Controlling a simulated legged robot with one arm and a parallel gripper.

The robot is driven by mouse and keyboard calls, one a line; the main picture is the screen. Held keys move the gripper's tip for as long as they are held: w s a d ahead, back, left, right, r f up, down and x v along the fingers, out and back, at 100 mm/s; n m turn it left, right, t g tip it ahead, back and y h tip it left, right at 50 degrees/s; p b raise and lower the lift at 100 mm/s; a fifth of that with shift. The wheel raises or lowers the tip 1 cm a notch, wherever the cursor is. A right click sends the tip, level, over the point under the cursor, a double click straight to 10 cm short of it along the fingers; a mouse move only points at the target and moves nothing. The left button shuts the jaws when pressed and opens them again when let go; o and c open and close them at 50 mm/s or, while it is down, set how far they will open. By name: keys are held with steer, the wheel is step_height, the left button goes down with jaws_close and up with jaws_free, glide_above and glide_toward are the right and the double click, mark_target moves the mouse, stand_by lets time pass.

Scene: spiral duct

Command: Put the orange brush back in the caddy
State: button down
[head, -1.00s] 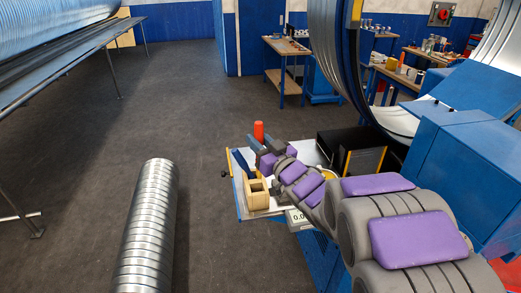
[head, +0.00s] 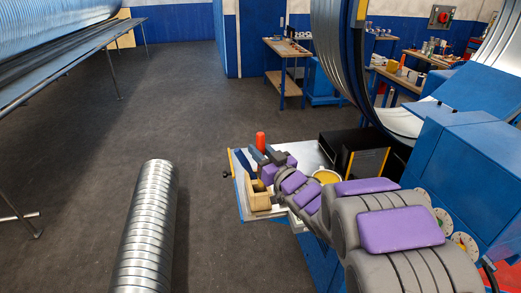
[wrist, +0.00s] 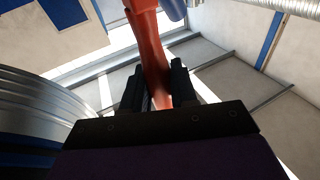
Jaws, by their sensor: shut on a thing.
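The orange brush (head: 261,140) stands upright in my gripper (head: 264,157), its orange top showing above the fingers in the head view. In the wrist view the brush (wrist: 149,48) runs between the two dark fingers of my gripper (wrist: 157,88), which is shut on it. The caddy, a pale wooden box (head: 258,202), sits near the left front edge of the worktop. My gripper is just behind and above the caddy, and my wrist covers part of it. The brush's lower end is hidden. A dark blue handle (head: 242,161) slants up beside the caddy; I cannot tell whether it stands inside.
A yellow round dish (head: 326,176) lies on the worktop right of my wrist. A black box with a yellow edge (head: 357,155) stands behind it. A spiral duct (head: 148,235) lies on the floor at left. A blue machine (head: 455,160) bounds the right side.

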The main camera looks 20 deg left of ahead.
steer(key=shift+d+f, duration=0.15)
steer(key=shift+d, duration=0.2)
steer(key=c, duration=1.1)
jaws_free()
steer(key=shift+d, duration=0.2)
steer(key=shift+c, duration=0.2)
steer(key=shift+o, duration=1.3)
steer(key=shift+a, duration=0.35)
steer(key=shift+r, duration=0.25)
steer(key=p+v, duration=0.1)
steer(key=v, duration=1.1)
steer(key=shift+r, duration=0.35)
steer(key=shift+d, duration=0.15)
